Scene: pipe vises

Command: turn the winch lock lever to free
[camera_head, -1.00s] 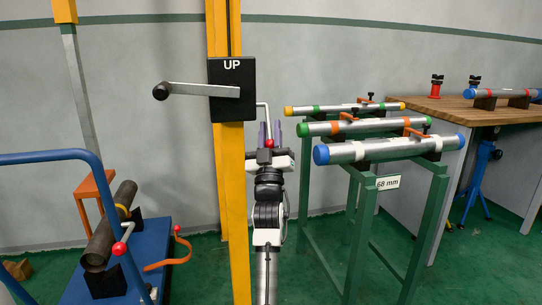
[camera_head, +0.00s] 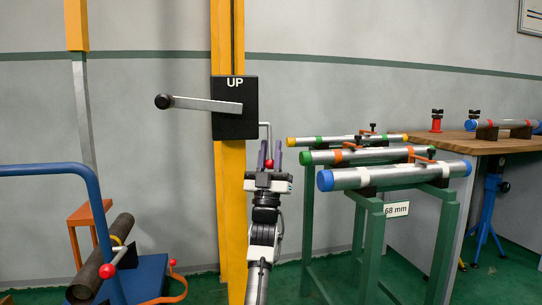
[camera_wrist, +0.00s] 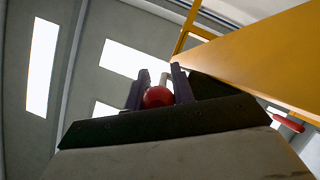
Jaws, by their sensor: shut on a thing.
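The black winch box (camera_head: 234,107) marked "UP" is mounted on the yellow post. A crank with a black knob extends left from its face. The lock lever (camera_head: 267,126) is a thin grey bent rod at the box's lower right, hanging down to a red ball knob (camera_head: 268,163). My gripper (camera_head: 271,150) comes from below, its purple fingers pointing up on either side of the knob. In the wrist view the red knob (camera_wrist: 158,97) sits between the two fingers, and my gripper is shut on it. The lever's pivot end is hard to make out.
The yellow post (camera_head: 228,200) stands directly left of my arm. A green rack (camera_head: 369,240) with several capped pipes is close on the right. A blue cart (camera_head: 145,275) with a dark pipe is at lower left. A wooden bench (camera_head: 480,148) is at far right.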

